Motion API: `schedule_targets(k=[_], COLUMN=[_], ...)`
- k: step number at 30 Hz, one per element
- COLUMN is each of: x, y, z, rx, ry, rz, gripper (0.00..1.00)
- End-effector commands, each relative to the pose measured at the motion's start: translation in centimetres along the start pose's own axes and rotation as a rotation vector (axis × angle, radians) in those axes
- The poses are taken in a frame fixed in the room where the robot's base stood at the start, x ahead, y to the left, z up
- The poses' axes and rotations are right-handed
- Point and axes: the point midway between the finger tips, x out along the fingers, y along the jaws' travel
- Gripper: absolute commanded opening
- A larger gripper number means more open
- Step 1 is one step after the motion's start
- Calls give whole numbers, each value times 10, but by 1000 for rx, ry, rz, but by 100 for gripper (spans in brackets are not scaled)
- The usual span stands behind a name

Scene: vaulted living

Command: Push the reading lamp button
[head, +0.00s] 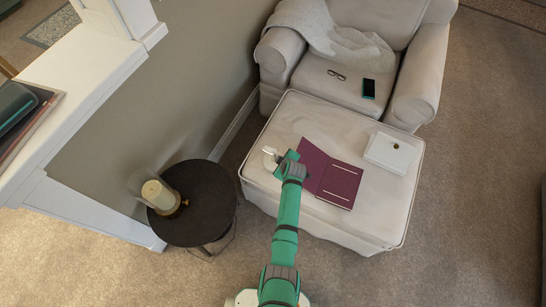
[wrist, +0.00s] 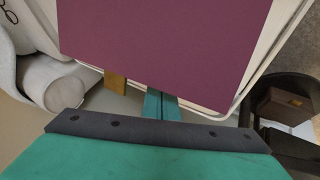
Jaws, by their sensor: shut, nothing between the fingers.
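What looks like the reading lamp (head: 158,194), a cream cylinder in clear glass, stands on a round black side table (head: 208,190) at the left in the head view. A small brass part shows at the lamp's lower right; I cannot make out a button for certain. My gripper (head: 289,158) is over the ottoman, right of the lamp and apart from it. In the wrist view, its teal fingers (wrist: 160,105) look together and empty. A brown block with a gold spot (wrist: 286,104) shows at the right there; I cannot tell if it is part of the lamp.
The cream ottoman (head: 270,198) bears an open maroon book (head: 330,177), a white box (head: 390,153) and a small white object (head: 269,157) beside my gripper. An armchair (head: 417,85) stands behind. Bare carpet lies between side table and ottoman; a wall backs the table.

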Motion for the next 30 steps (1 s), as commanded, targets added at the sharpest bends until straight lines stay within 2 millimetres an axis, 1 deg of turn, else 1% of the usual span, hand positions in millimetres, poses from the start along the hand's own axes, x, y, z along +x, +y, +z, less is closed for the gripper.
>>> schedule_targets(k=[12,21,30], x=[0,7,7], y=[0,-4,-4], z=[0,4,4], rx=[0,0,0], ry=[0,-1,0], rz=[0,-1,0], gripper=[0,0,0])
